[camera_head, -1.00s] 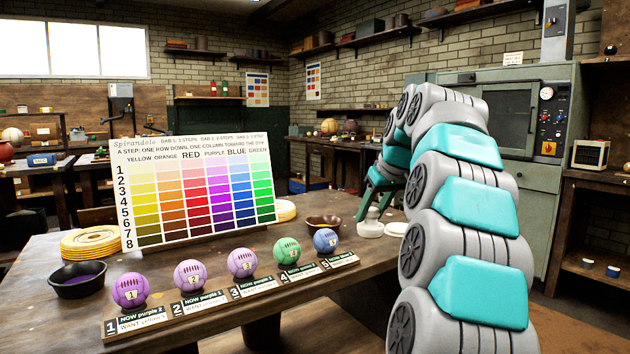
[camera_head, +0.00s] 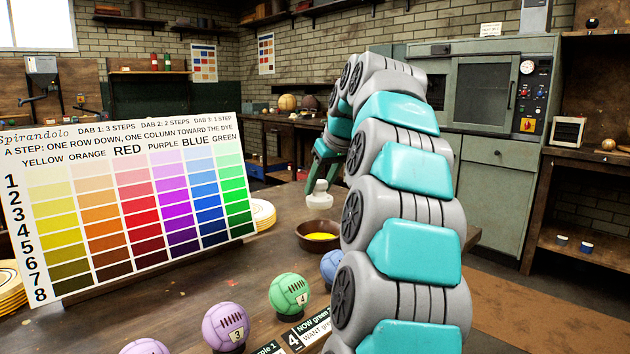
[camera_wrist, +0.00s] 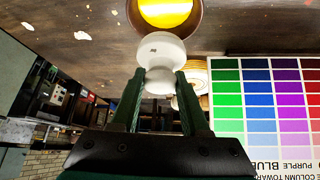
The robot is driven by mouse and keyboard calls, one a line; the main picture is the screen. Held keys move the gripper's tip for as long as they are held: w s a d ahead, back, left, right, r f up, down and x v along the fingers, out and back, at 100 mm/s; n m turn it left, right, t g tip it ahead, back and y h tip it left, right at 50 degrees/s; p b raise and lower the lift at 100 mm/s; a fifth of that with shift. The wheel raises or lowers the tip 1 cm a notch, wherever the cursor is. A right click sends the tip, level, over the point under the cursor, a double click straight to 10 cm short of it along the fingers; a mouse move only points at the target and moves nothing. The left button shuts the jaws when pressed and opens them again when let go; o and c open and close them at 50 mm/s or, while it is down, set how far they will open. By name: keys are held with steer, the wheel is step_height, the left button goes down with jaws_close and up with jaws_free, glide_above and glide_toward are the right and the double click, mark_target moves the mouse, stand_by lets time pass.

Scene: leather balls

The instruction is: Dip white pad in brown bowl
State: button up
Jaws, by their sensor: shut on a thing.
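My gripper (camera_wrist: 160,88) is shut on the white pad (camera_wrist: 160,50), a rounded white piece with a knob between the green fingers. In the head view the pad (camera_head: 319,193) hangs beneath the green fingers, just behind and above the brown bowl (camera_head: 318,230). The bowl holds yellow dye and stands on the table. In the wrist view the bowl (camera_wrist: 200,14) is at the top edge, past the pad, with its yellow dye showing. I cannot tell whether the pad touches the bowl's rim.
A colour chart (camera_head: 125,205) stands upright on the table (camera_head: 190,305), left of the bowl. Several numbered balls, including a green one (camera_head: 289,293) and a purple one (camera_head: 225,326), line the front. Pale plates (camera_head: 263,214) stack behind the chart.

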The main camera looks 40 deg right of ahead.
steer(key=shift+f, duration=0.7)
steer(key=shift+f+b, duration=1.8)
steer(key=shift+f, duration=1.6)
steer(key=shift+f, duration=0.35)
steer(key=shift+r, duration=0.1)
step_height(320, 180, up, 7)
steer(key=p, duration=0.4)
steer(key=shift+r, duration=1.1)
